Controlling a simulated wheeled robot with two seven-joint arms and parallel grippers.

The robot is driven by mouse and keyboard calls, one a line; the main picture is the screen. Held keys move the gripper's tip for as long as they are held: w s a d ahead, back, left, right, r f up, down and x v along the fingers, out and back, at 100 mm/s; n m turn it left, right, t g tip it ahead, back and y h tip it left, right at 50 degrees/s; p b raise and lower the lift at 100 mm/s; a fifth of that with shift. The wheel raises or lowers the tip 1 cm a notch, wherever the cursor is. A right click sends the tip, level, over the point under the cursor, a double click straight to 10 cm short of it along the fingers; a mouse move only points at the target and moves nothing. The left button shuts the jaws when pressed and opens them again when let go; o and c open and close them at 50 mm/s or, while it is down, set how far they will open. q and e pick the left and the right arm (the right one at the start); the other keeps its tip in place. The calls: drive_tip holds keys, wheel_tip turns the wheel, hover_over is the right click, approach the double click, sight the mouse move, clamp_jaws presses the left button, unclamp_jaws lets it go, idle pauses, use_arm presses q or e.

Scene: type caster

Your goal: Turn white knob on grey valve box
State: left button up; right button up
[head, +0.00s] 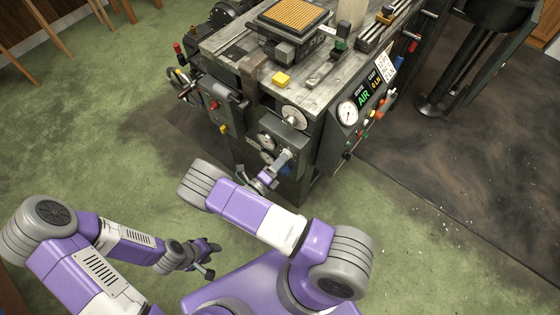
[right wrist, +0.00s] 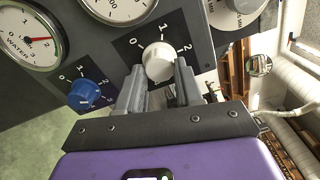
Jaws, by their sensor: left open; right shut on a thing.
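The white knob (right wrist: 158,58) sits on a dark dial plate marked 0, 1 and 2, on the grey valve box (right wrist: 190,20). In the head view the valve box (head: 290,143) is fixed to the front of the machine. My right gripper (right wrist: 159,72) is shut on the white knob, one finger on each side of it. In the head view my right gripper (head: 276,168) reaches the box front, partly hidden by my own arm. My left gripper (head: 211,258) is open and empty, low over the green floor and away from the machine.
A blue knob (right wrist: 85,93) is beside the left finger, with a water gauge (right wrist: 28,40) above it. A control panel (head: 362,105) stands right of the box. Green floor (head: 110,110) is open at left.

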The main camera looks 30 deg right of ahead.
drive_tip(key=shift+n, duration=1)
drive_tip(key=o, duration=1)
drive_tip(key=shift+o, duration=0.2)
drive_tip(key=shift+a, duration=0.1)
drive_tip(key=p+v, duration=0.1)
drive_tip(key=v, duration=0.6)
drive_tip(key=shift+s+a, duration=0.15)
